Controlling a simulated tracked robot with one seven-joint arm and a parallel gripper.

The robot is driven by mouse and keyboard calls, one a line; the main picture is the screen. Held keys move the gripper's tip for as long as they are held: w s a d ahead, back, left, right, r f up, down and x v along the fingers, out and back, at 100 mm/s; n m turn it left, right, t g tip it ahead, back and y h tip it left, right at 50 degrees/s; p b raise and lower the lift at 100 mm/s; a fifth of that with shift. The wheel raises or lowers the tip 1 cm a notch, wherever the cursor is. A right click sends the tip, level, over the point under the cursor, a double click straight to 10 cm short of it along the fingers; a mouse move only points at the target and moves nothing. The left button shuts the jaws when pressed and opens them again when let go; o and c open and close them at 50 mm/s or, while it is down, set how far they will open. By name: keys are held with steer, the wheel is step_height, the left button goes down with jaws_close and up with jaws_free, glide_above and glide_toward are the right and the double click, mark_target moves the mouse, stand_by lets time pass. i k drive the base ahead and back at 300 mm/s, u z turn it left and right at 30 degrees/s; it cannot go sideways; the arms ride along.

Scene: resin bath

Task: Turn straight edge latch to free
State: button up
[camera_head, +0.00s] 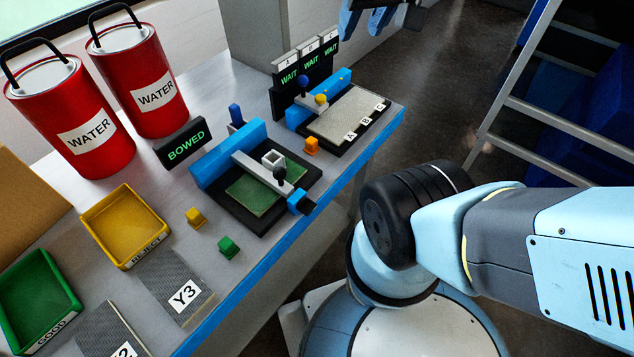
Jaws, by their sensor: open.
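A black fixture (229,209) stands on the bench with a green plate (255,197) on it. A grey straight edge (250,165) lies across the plate, carrying a pale square frame and an upright black knob (280,173). A small blue block with a dark knob (301,202) sits at its near right end; it looks like the latch, but its setting cannot be told. My gripper (363,14) is at the top edge, partly cut off, its blue fingers apart and empty. It is well away from the fixture, beyond the far end of the bench.
A sign (186,143) reads "BOWED". A second fixture (345,113) stands behind, beside displays (311,76) reading "WAIT". Two red water cans (136,75), a yellow reject tray (126,228) and a green good tray (38,300) are left. A ladder (510,100) stands right.

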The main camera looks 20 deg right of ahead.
mark_target(305, 205)
steer(key=z, duration=0.25)
steer(key=k, duration=2.55)
steer(key=u, duration=0.75)
steer(key=i, duration=1)
steer(key=z, duration=0.1)
